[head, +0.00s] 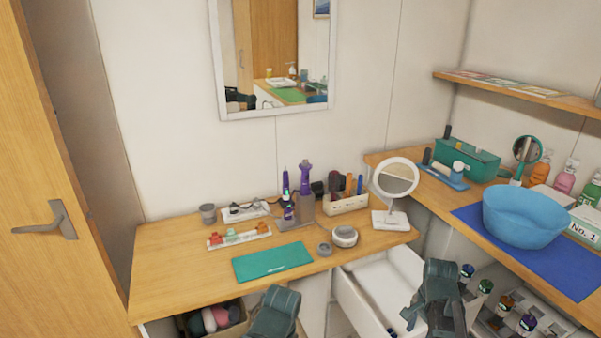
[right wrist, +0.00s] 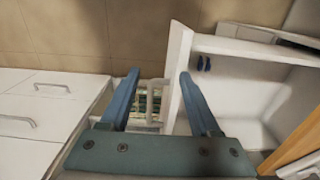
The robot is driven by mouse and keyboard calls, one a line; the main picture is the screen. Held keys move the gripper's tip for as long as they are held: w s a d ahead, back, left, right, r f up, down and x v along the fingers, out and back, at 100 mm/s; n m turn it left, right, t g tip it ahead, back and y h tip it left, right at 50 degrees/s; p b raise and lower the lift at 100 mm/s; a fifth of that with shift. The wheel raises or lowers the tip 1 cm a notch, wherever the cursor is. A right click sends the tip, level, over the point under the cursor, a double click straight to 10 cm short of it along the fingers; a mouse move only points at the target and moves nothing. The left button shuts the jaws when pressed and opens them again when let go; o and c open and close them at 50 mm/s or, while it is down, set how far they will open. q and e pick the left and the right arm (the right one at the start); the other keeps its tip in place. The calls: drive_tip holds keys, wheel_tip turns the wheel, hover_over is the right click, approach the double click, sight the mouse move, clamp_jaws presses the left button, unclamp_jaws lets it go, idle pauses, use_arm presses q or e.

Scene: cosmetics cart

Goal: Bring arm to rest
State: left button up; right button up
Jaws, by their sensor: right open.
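My right arm (head: 437,290) comes in at the lower right of the head view, in front of the open white drawer (head: 372,300). In the right wrist view my right gripper (right wrist: 158,74) has its two blue fingers spread apart with nothing held between them. A white drawer edge (right wrist: 180,75) stands beyond the fingers, close to the right finger in the picture; I cannot tell whether they touch. Part of my left arm (head: 273,314) shows at the bottom middle of the head view, in front of the table's front edge. Its fingers do not show.
The wooden table (head: 165,262) holds a green mat (head: 272,262), a round mirror (head: 395,180) and several cosmetics. A blue bowl (head: 524,216) stands on the right counter. Several bottles (head: 486,287) stand in a rack below it. White drawer fronts (right wrist: 40,105) are left in the wrist view.

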drive_tip(key=s+a+f+n+b, duration=0.3)
drive_tip(key=a+n, duration=0.3)
drive_tip(key=a, duration=0.2)
drive_tip(key=s+a+f+n+h+b, duration=0.1)
drive_tip(key=s+a+f+n+b, duration=0.1)
drive_tip(key=a+f+n+b, duration=0.5)
drive_tip(key=s+a+n, duration=0.3)
drive_tip(key=a+n, duration=0.1)
drive_tip(key=a, duration=0.6)
wheel_tip(320, 180, up, 18)
drive_tip(key=p, duration=1.7)
drive_tip(key=shift+w+f+p, duration=0.2)
drive_tip(key=shift+w+p, duration=0.05)
drive_tip(key=shift+p, duration=0.1)
